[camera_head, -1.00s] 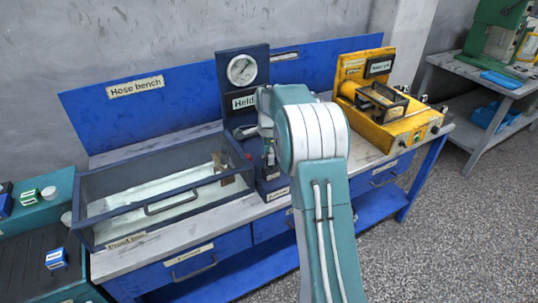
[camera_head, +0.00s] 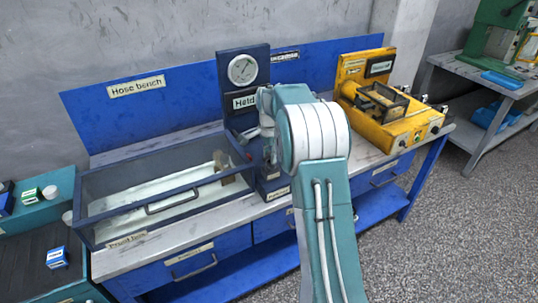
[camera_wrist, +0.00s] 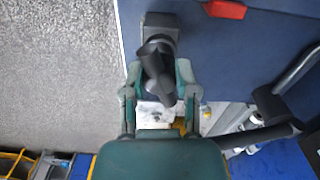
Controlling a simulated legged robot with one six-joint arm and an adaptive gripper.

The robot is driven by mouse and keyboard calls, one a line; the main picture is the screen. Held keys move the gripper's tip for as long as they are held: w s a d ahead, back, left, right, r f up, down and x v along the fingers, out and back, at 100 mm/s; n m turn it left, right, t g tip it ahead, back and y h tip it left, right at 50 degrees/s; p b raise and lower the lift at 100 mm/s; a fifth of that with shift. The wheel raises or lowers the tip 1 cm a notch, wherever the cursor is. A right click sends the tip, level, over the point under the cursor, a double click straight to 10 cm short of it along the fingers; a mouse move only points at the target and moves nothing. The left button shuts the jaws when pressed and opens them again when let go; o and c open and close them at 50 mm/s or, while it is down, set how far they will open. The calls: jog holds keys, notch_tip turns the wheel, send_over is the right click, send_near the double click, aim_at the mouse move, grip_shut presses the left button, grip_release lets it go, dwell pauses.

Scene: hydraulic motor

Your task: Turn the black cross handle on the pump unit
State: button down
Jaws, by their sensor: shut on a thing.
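The navy pump unit (camera_head: 262,62) stands at the back of the bench, with a round white gauge (camera_head: 242,70) and a label that reads "Held". The black cross handle (camera_wrist: 158,62) shows in the wrist view, on a dark square mount. My gripper (camera_wrist: 158,80) has one teal finger on each side of the handle and is shut on it. In the head view my arm covers the handle and most of the unit's lower part.
A clear-sided tank with a navy frame (camera_head: 163,241) stands left of the unit. A yellow machine (camera_head: 405,128) stands to the right. A red part (camera_wrist: 225,9) lies close to the handle in the wrist view. Grey floor is free on the right.

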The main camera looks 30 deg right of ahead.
aim_at(270, 152)
jog(key=n, duration=0.6)
jog(key=shift+d+n, duration=0.2)
jog(key=shift+n, duration=0.1)
jog(key=n, duration=0.5)
jog(key=shift+w, duration=0.1)
jog(key=shift+n, duration=0.4)
jog(key=shift+c, duration=1.9)
grip_release()
notch_tip(270, 152, up, 12)
